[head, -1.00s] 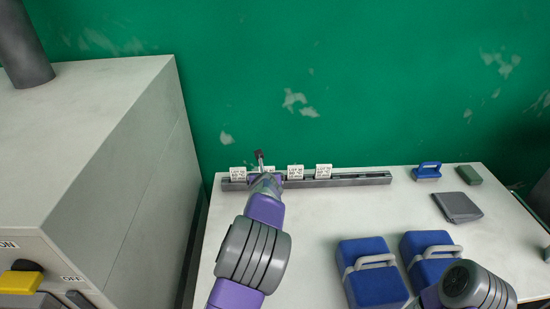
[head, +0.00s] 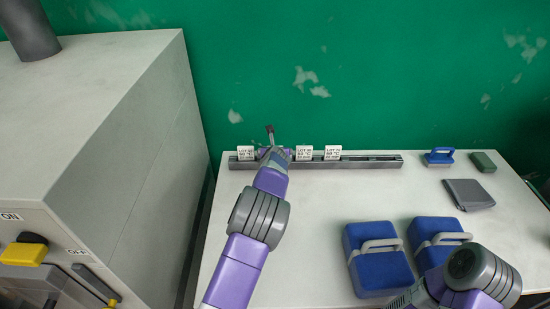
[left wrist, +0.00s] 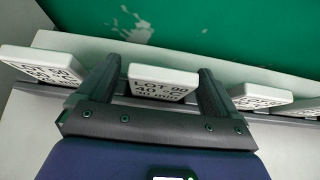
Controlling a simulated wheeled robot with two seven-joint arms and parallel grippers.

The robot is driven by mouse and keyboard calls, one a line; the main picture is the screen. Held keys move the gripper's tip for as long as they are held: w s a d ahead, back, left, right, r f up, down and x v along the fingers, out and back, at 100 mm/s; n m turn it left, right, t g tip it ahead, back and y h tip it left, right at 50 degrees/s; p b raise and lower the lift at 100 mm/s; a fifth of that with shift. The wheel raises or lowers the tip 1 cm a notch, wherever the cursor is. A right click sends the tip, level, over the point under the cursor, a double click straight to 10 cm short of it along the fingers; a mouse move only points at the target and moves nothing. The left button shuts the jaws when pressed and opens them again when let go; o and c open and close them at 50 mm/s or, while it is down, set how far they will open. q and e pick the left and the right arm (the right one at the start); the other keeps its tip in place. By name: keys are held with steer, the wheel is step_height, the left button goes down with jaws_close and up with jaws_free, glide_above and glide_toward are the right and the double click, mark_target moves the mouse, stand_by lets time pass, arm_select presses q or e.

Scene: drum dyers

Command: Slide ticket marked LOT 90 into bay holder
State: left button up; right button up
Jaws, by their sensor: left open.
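A white ticket (left wrist: 163,83) whose top line looks like LOT 90, with 40 °C below it, stands in a dark slotted rail. My left gripper (left wrist: 155,88) is open, with one finger on each side of this ticket; I cannot tell whether they touch it. In the head view my left gripper (head: 272,150) is over the rail (head: 370,164) and mostly hides this ticket. Other white tickets stand in the rail to the left (head: 245,153) and right (head: 304,153), (head: 333,152). I cannot make out a separate bay holder.
A large grey machine (head: 100,110) with ON/OFF labels and a yellow handle (head: 24,254) stands left. Two blue boxes (head: 378,272), (head: 430,257), a grey cloth (head: 468,194), a blue-handled item (head: 438,157) and a green block (head: 483,162) are on the table. The table's middle is clear.

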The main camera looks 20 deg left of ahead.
arm_select(q)
steer(key=c, duration=1)
